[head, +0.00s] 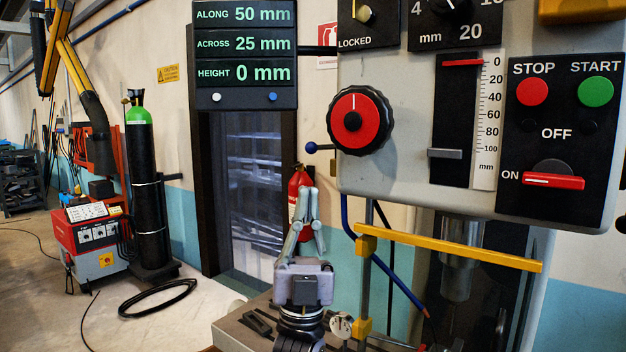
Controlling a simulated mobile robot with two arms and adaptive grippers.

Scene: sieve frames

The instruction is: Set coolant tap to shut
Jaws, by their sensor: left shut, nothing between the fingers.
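A short lever with a blue ball end (311,147) sticks out level to the left from the side of the grey machine head (410,165). It appears to be the coolant tap, though no label shows beside it. A blue hose (388,272) runs down from the head's lower left to a thin orange tip. My left gripper (308,192) points up, shut and empty, below the blue ball in the picture and apart from it. My right gripper is out of view.
A yellow guard bar (450,252) crosses in front of the spindle, right of my left gripper. A red and black handwheel (352,120) sits just right of the lever. The panel (562,130) has STOP and START buttons. A red extinguisher (298,190) stands behind.

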